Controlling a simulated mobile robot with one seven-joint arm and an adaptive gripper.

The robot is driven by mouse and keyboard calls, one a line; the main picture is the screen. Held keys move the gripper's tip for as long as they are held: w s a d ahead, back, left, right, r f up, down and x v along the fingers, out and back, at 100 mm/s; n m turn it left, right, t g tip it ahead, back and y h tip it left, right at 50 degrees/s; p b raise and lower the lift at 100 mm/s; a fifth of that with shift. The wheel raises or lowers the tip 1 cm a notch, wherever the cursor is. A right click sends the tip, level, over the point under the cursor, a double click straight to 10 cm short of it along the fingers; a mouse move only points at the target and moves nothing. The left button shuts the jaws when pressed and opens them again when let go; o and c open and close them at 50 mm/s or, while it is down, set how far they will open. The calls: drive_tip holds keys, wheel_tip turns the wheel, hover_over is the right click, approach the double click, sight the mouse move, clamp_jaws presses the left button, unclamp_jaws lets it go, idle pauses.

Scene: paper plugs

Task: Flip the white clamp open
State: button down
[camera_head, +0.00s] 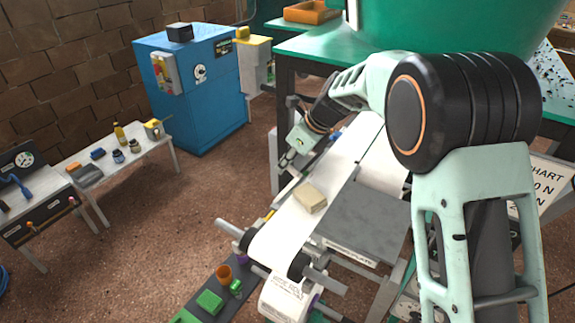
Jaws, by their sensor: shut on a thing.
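My gripper (287,160) is at the far left side of the white belt (330,172), low beside the machine frame. It points down and to the left, and its fingers are shut on a small part there, which seems to be the white clamp. The clamp is too small and too much covered by the fingers to make out its shape or how far it is turned.
A beige block (310,198) lies on the belt, near my gripper. A grey plate (368,222) is right of the belt. A blue cabinet (205,105) and a small table (115,160) stand left, with open floor between them and the belt.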

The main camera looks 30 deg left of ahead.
drive_tip(key=shift+a+r, duration=0.1)
drive_tip(key=c, duration=2)
unclamp_jaws()
drive_tip(key=shift+o, duration=0.2)
drive_tip(key=v, duration=1.2)
